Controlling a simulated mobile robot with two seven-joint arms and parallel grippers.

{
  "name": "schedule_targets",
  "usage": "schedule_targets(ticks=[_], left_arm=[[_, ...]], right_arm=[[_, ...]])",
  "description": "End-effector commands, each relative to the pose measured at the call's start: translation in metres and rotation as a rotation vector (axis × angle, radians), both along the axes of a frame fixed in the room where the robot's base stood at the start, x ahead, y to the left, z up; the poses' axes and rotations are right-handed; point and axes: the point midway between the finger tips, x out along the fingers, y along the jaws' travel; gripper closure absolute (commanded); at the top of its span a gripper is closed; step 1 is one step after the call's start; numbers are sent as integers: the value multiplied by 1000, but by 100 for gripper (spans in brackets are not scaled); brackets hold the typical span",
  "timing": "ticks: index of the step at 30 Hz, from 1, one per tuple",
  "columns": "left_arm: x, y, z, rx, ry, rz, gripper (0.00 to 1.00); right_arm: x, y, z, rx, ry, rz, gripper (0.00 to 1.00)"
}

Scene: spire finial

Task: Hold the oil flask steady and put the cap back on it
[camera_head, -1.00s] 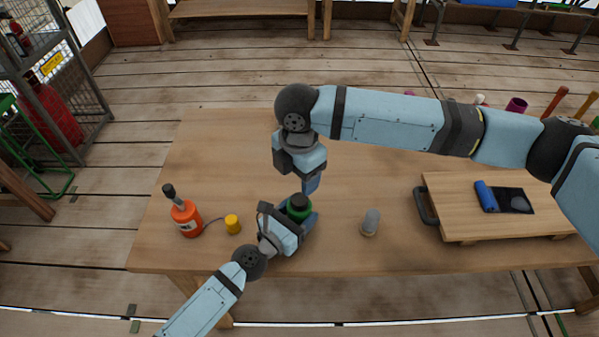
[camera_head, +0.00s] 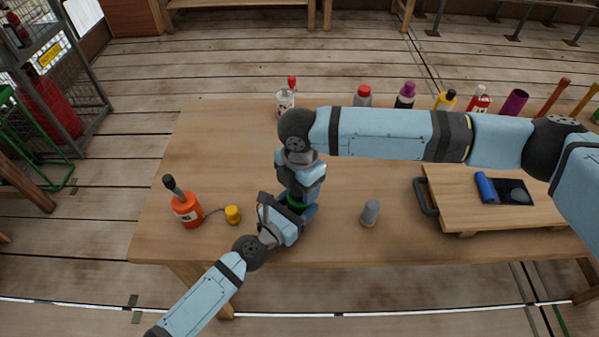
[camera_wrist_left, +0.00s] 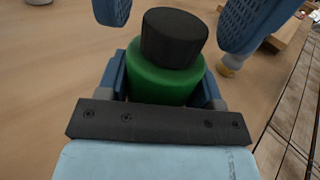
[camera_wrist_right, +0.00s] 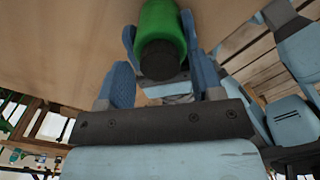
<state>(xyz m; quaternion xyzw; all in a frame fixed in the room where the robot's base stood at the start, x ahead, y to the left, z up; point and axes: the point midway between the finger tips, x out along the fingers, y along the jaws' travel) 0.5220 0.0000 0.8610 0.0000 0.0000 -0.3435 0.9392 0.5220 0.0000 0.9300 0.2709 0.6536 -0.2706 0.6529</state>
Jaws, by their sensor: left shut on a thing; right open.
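The green oil flask (camera_wrist_left: 165,80) stands upright, held between the fingers of my left gripper (camera_head: 298,212), which is shut on it. The black cap (camera_wrist_left: 174,38) sits on top of the flask; whether it is fully seated I cannot tell. The flask (camera_wrist_right: 163,22) and the cap (camera_wrist_right: 160,60) also show in the right wrist view. My right gripper (camera_head: 297,197) is above the flask, pointing down. It is open, with one finger on each side of the cap and gaps showing in the left wrist view. In the head view it hides the cap.
An orange bottle (camera_head: 187,210) and a yellow object (camera_head: 233,214) stand left of my left gripper. A grey-topped container (camera_head: 370,213) stands to the right. A wooden board (camera_head: 460,205) with a dark handle lies further right. Several bottles line the table's back edge, including one with a red top (camera_head: 363,95).

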Motion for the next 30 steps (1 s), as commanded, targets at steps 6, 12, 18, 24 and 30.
schedule_targets(ticks=[6,12,18,24,30], left_arm=[[0,0,0,0,0,0,100],[0,0,0,0,0,0,100],[0,0,0,0,0,0,100],[0,0,0,0,0,0,100],[0,0,0,0,0,0,100]], right_arm=[[0,0,-11,-1,-1,0,39],[0,0,-11,-1,-1,0,39],[0,0,-11,-1,-1,0,78],[0,0,-11,0,0,-7,89],[0,0,-11,-1,-1,-9,51]])
